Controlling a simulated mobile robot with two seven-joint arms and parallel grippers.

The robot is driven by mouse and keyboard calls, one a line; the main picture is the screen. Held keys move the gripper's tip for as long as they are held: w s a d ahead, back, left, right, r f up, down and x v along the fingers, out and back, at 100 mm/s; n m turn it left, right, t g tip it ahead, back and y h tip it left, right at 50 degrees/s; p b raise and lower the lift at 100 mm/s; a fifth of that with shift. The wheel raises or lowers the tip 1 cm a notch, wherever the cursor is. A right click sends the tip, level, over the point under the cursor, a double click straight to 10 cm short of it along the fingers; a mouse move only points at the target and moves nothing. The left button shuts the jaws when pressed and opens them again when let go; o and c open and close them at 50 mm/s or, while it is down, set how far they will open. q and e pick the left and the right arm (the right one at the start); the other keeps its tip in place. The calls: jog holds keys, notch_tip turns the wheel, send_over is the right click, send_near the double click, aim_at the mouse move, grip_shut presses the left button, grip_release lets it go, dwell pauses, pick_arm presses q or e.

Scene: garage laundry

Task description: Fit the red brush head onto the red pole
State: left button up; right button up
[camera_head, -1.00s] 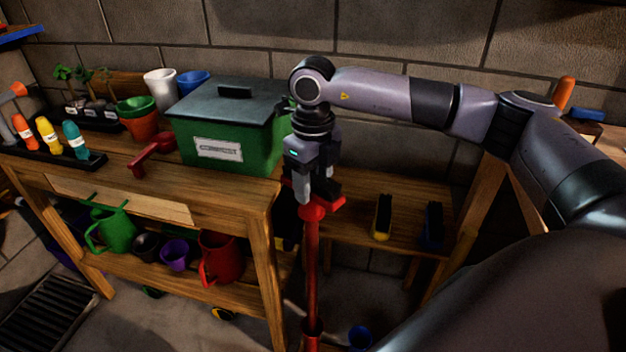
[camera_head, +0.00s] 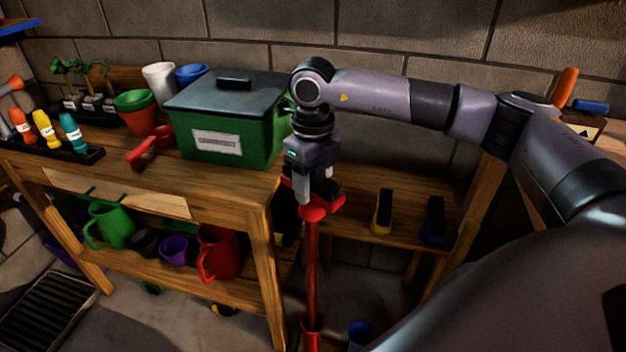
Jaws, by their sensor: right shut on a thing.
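The red brush head (camera_head: 326,206) is in the jaws of my right gripper (camera_head: 316,192), which points down and is shut on it. The brush head is at the top end of the red pole (camera_head: 311,262). The gripper hides part of the head, so I cannot tell whether it is seated on the pole or only touching it. The pole stands upright, its lower end in a red holder (camera_head: 311,335) at the bottom edge of the picture. My left gripper is not in view.
A wooden workbench (camera_head: 235,190) at left carries a green lidded box (camera_head: 255,140), pots and bottles. A low wooden bench (camera_head: 355,225) behind the pole holds a yellow brush (camera_head: 382,212) and a blue brush (camera_head: 435,220). A blue cup (camera_head: 360,335) is on the floor.

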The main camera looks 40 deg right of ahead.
jog(key=shift+f, duration=0.3)
jog(key=o, duration=1.2)
jog(key=shift+c, duration=0.2)
notch_tip(320, 180, up, 7)
jog(key=shift+r, duration=0.1)
